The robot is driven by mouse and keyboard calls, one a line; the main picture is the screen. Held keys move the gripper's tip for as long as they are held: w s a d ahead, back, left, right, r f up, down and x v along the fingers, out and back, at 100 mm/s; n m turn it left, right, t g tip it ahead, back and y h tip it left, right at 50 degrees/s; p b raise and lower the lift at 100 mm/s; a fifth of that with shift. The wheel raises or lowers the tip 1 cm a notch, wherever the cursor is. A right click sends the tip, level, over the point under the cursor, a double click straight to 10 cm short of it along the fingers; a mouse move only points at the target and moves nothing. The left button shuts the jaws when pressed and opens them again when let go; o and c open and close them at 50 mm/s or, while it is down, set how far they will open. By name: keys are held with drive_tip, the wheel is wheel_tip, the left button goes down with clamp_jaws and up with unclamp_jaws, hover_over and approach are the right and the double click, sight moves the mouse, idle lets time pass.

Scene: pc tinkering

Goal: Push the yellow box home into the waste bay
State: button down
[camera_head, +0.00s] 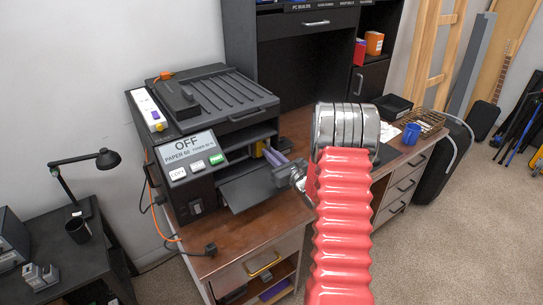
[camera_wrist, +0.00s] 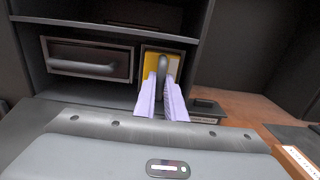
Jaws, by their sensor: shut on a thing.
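The yellow box (camera_wrist: 150,62) sits in the waste bay (camera_wrist: 191,60), a narrow upright slot at the right of the printer's open front. Its yellow face and grey upright handle show in the wrist view. A sliver of the yellow box (camera_head: 257,149) shows in the head view, beside my gripper. My gripper (camera_wrist: 161,84) has its two lavender fingers on either side of the handle and is shut on it. The gripper also shows in the head view (camera_head: 273,155), reaching into the printer front from the right. How deep the box sits is hard to tell.
The black printer (camera_head: 222,108) stands on a brown desk, its panel reading OFF. Its front flap (camera_head: 256,188) is folded down below my gripper. A dark drawer with a grey handle (camera_wrist: 85,66) sits left of the bay. A black plug (camera_head: 210,249) lies at the desk's front.

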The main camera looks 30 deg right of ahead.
drive_tip(key=shift+w, duration=0.75)
drive_tip(key=c, duration=1.7)
unclamp_jaws()
drive_tip(key=shift+c, duration=0.2)
drive_tip(key=shift+s, duration=3.95)
drive_tip(key=shift+s, duration=0.1)
drive_tip(key=s, duration=1.3)
drive_tip(key=shift+s+d+f, duration=0.15)
drive_tip(key=shift+s, duration=0.2)
drive_tip(key=shift+f, duration=0.1)
